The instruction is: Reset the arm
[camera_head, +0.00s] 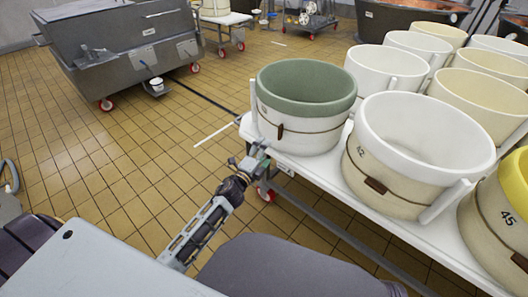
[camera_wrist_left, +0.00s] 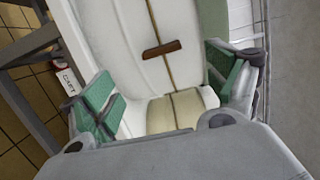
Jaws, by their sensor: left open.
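My left gripper (camera_head: 257,158) is at the near left corner of the white cart, beside and below the green-rimmed mould (camera_head: 300,125). My arm reaches up to it from the bottom of the head view. In the left wrist view the green-padded fingers of the gripper (camera_wrist_left: 163,78) are spread wide with nothing held between them. Beyond them is a white mould (camera_wrist_left: 135,45) with a cord and a brown tag. I cannot tell whether a finger touches the cart or the mould. My right gripper is not in view.
The white cart (camera_head: 427,232) carries several round moulds, including a white one marked 42 (camera_head: 385,190) and a yellow-rimmed one marked 45 (camera_head: 500,235). A grey wheeled vat (camera_head: 125,60) stands at the back left. The tiled floor (camera_head: 130,150) between is mostly open.

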